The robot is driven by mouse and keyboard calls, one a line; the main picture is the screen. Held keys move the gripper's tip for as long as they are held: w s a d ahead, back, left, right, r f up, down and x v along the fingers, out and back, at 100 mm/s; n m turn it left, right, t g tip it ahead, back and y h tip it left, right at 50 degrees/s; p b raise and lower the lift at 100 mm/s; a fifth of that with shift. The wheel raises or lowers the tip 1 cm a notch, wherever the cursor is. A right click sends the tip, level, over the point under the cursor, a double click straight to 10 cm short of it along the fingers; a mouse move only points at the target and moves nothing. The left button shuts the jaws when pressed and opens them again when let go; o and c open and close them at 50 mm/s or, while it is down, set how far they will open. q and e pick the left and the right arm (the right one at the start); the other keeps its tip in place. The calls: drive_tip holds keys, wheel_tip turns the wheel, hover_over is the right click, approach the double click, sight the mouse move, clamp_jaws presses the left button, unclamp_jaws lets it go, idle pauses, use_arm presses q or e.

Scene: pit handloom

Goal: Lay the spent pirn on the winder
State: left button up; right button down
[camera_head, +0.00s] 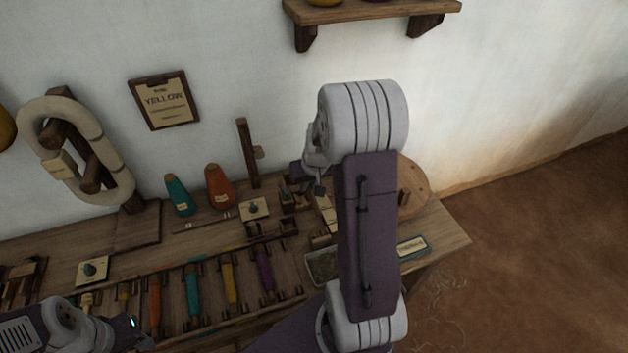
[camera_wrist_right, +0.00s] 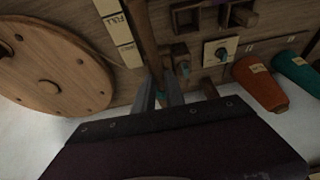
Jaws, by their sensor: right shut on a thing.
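My right gripper (camera_head: 312,178) is over the back right of the bench, partly hidden by its own arm. In the right wrist view its fingers (camera_wrist_right: 160,92) are closed around the end of a slim brown rod (camera_wrist_right: 149,40), which looks like the spent pirn; its far end leaves the picture. The winder's round wooden wheel (camera_head: 412,188) is half hidden behind my arm; it also shows in the right wrist view (camera_wrist_right: 45,70), beside the gripper. My left gripper (camera_head: 140,342) is low at the left front, its jaw opening unclear.
A rack holds coloured pirns, among them a teal one (camera_head: 193,290) and a purple one (camera_head: 264,268). Teal (camera_head: 179,195) and orange (camera_head: 219,187) cones stand at the back near an upright wooden post (camera_head: 247,153). A small tray (camera_head: 322,266) and a label card (camera_head: 411,247) are at the right.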

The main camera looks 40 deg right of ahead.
drive_tip(key=shift+d+f+b, duration=0.2)
drive_tip(key=shift+f+b, duration=0.1)
drive_tip(key=shift+f, duration=0.1)
wheel_tip(320, 180, down, 9)
drive_tip(key=b, duration=0.8)
drive_tip(key=shift+r, duration=0.1)
drive_tip(key=shift+a, duration=0.1)
drive_tip(key=shift+r, duration=0.1)
drive_tip(key=c, duration=1)
unclamp_jaws()
drive_tip(key=shift+r, duration=0.1)
